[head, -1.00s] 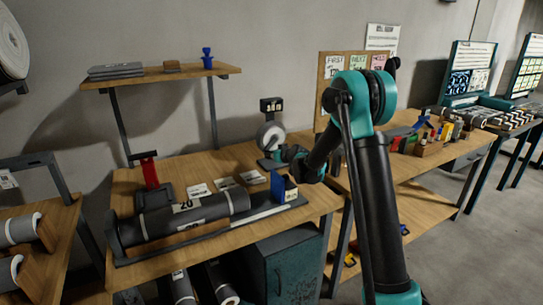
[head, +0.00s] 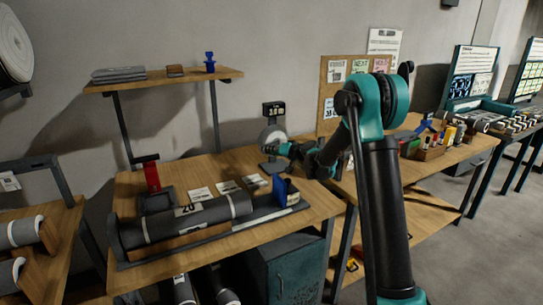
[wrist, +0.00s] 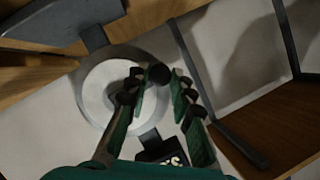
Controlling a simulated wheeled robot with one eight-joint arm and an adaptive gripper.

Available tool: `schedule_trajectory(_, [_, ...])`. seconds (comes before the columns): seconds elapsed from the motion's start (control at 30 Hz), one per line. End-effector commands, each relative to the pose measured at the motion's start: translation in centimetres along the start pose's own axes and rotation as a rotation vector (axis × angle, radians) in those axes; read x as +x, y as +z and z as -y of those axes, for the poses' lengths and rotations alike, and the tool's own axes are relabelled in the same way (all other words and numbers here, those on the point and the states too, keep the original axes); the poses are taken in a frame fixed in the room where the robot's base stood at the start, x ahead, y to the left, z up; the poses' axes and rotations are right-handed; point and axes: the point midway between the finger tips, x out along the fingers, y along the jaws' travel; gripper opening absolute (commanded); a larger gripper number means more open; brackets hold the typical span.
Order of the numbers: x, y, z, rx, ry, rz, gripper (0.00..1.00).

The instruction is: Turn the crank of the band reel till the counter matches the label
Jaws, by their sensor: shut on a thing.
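The band reel (head: 270,134) is a pale disc on a dark stand at the back right of the near table. The counter (head: 274,109), a small black box with light digits, sits above it; its digits are too small to read for sure. In the wrist view the reel (wrist: 97,88) fills the middle left, and part of the counter (wrist: 160,155) shows upside down below. My gripper (wrist: 158,84) is shut on the dark crank knob (wrist: 158,73) in front of the disc. In the head view my gripper (head: 284,149) hides the crank. Several white cards (head: 228,186) lie on the table; their print is unreadable.
A large grey roll (head: 190,217) marked 20 lies in a cradle along the table's front. A blue block (head: 280,188) stands at its right end, and a red upright piece (head: 152,177) behind its left. A shelf (head: 170,79) hangs above.

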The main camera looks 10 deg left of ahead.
Motion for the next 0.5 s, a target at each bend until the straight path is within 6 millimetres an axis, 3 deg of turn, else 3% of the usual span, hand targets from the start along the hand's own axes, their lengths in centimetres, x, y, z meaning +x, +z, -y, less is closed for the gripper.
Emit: schedule_trajectory(0.5, [-1.1,-2.7,1.1,0.453,-0.187,-0.002,0.0])
